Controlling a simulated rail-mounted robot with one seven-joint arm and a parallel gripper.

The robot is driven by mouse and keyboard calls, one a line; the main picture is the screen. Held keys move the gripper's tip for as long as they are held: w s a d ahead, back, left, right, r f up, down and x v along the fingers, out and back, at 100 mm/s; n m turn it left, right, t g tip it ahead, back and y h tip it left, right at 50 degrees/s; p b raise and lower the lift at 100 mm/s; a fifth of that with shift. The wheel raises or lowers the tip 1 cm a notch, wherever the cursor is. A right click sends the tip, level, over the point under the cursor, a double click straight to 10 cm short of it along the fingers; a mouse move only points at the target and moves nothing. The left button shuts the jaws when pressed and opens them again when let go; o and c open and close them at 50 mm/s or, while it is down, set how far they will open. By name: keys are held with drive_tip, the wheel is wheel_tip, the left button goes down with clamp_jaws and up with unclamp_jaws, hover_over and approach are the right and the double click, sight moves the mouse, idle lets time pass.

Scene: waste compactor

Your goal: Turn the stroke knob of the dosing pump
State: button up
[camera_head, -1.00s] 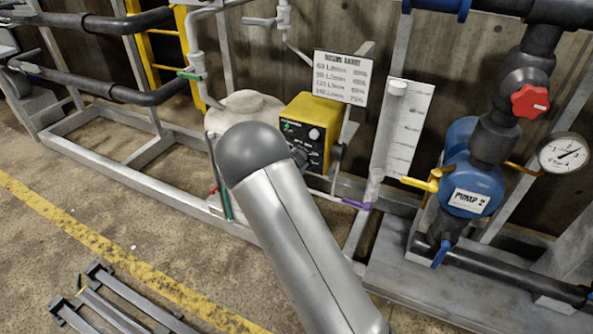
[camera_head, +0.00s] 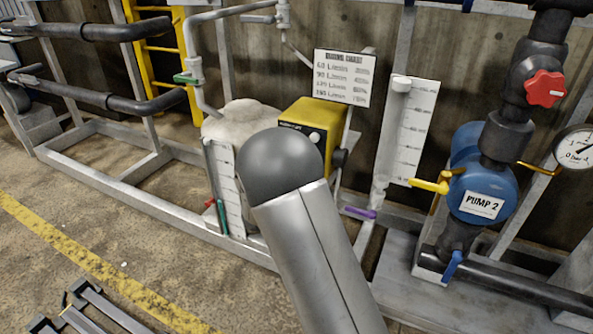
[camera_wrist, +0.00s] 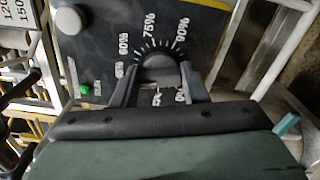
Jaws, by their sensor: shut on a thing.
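The dosing pump (camera_head: 315,112) is a yellow box with a dark front panel, at mid-picture in the head view. My arm hides most of its front there. In the wrist view its black panel (camera_wrist: 95,45) fills the upper part, with a percent scale around the dark stroke knob (camera_wrist: 158,66). My gripper (camera_wrist: 160,84) has one finger on each side of the knob and is shut on it. The lower part of the scale is hidden behind the fingers. In the head view my gripper is hidden behind my arm.
A white round knob (camera_wrist: 68,20) and a green light (camera_wrist: 84,89) sit on the panel, left of the stroke knob. A dosing chart (camera_head: 344,76) stands above the pump. A white tank (camera_head: 238,118) is to its left, and a scaled tube panel (camera_head: 410,130) to its right.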

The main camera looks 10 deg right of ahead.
drive_tip(key=shift+f, duration=0.1)
drive_tip(key=o, duration=1)
drive_tip(key=shift+s+a, duration=0.1)
drive_tip(key=p+v, duration=0.3)
drive_tip(key=v, duration=1.4)
drive_tip(key=shift+s+a, duration=0.1)
